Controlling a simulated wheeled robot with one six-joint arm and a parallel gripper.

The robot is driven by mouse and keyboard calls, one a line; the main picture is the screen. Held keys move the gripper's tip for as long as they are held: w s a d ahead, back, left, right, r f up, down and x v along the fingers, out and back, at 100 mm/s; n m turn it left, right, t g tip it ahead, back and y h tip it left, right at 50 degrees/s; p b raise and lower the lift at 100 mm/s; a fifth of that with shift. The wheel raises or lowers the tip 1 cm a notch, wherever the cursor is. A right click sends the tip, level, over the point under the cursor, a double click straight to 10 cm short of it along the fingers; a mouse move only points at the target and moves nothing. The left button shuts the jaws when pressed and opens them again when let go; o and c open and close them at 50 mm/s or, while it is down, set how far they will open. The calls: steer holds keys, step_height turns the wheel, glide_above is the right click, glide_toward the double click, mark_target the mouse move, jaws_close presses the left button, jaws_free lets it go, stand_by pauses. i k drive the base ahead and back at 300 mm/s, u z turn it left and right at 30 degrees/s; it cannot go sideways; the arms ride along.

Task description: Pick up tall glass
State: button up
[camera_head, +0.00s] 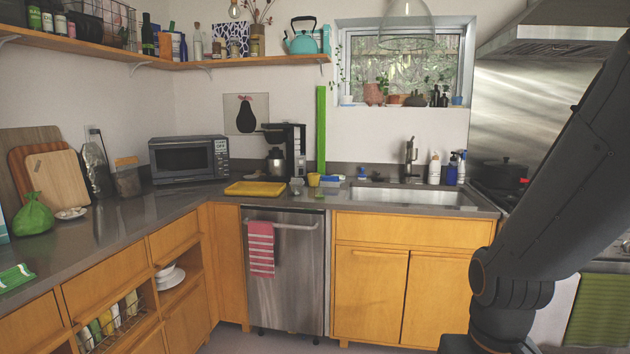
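I cannot pick out a tall glass for certain. A small clear or grey vessel (297,186) stands on the counter in front of the coffee maker, but it is too small to tell whether it is a tall glass. A yellow cup (313,179) stands just right of it. My dark arm fills the right side of the view; my gripper is not in the picture.
The grey counter (110,238) runs along the left and back. It bears a microwave (189,158), coffee maker (286,148), yellow tray (256,188), green bag (33,214) and sink (413,196). A dishwasher (284,280) is below. The floor in front is clear.

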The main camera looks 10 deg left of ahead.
mark_target(295, 178)
steer(key=u, duration=0.3)
steer(key=i, duration=1.75)
steer(key=u, duration=0.6)
